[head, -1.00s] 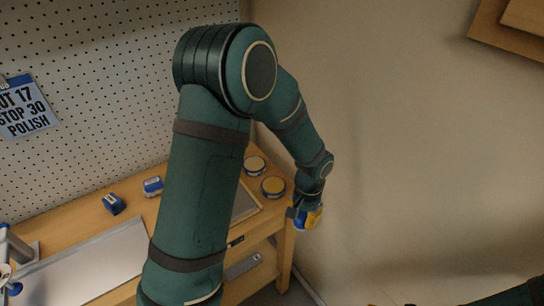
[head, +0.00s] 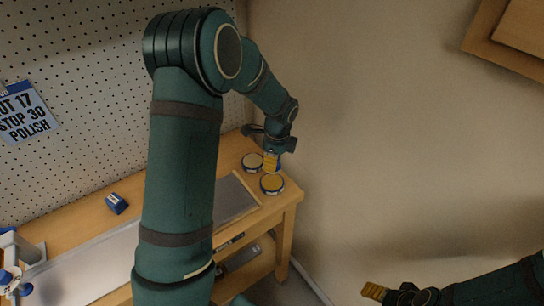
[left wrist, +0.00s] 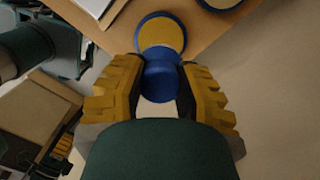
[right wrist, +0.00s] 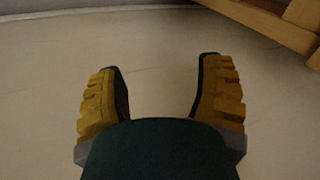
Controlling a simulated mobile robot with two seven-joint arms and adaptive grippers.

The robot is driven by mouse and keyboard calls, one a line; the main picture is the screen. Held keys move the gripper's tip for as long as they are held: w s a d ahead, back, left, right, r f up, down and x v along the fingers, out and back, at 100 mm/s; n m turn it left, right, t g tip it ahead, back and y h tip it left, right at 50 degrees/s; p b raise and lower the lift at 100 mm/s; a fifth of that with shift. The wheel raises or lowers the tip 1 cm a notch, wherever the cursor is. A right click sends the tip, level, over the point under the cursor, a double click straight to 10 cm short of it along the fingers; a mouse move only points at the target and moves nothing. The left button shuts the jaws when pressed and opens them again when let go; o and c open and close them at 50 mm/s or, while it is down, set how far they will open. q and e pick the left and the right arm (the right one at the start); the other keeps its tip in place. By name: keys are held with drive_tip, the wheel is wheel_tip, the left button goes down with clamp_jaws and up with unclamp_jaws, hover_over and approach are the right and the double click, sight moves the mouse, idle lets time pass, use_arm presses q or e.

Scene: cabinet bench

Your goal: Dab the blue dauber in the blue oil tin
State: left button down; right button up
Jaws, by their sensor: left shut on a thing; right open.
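My left gripper (head: 271,163) is shut on the blue dauber (left wrist: 160,82), a rounded blue piece between the yellow fingers in the left wrist view. It is above the right end of the bench, close to two round tins with yellowish tops. The front tin (head: 272,184) and the back tin (head: 252,162) stand apart on the wood. In the left wrist view a blue-rimmed tin (left wrist: 161,36) lies just beyond the dauber; whether they touch cannot be told. The other tin (left wrist: 219,2) is cut off at the top edge. My right gripper (right wrist: 160,90) is open and empty, away from the bench.
A grey panel (head: 232,200) lies left of the tins on the bench. A small blue block (head: 116,203) stands farther left, near the pegboard (head: 75,110). The bench's right edge is close to the tins, with open floor beyond. My left arm hides the middle of the bench.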

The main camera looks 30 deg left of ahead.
sight(271, 181)
use_arm(q)
drive_tip(key=shift+a+m, duration=0.25)
drive_tip(key=shift+m, duration=0.05)
drive_tip(key=shift+w+f+b, duration=0.1)
drive_tip(key=shift+f+b, duration=2.15)
drive_tip(key=shift+f, duration=0.65)
use_arm(e)
drive_tip(key=f, duration=0.2)
drive_tip(key=s+f, duration=0.1)
drive_tip(key=f, duration=0.1)
drive_tip(key=shift+s+a+f, duration=0.1)
drive_tip(key=shift+a+f, duration=0.05)
drive_tip(key=shift+f, duration=0.1)
use_arm(q)
drive_tip(key=shift+f, duration=0.55)
use_arm(e)
drive_tip(key=shift+f, duration=0.25)
use_arm(q)
drive_tip(key=shift+r+p, duration=2.45)
drive_tip(key=shift+r, duration=1.15)
use_arm(e)
wheel_tip(271, 181, up, 5)
drive_tip(key=shift+r, duration=0.2)
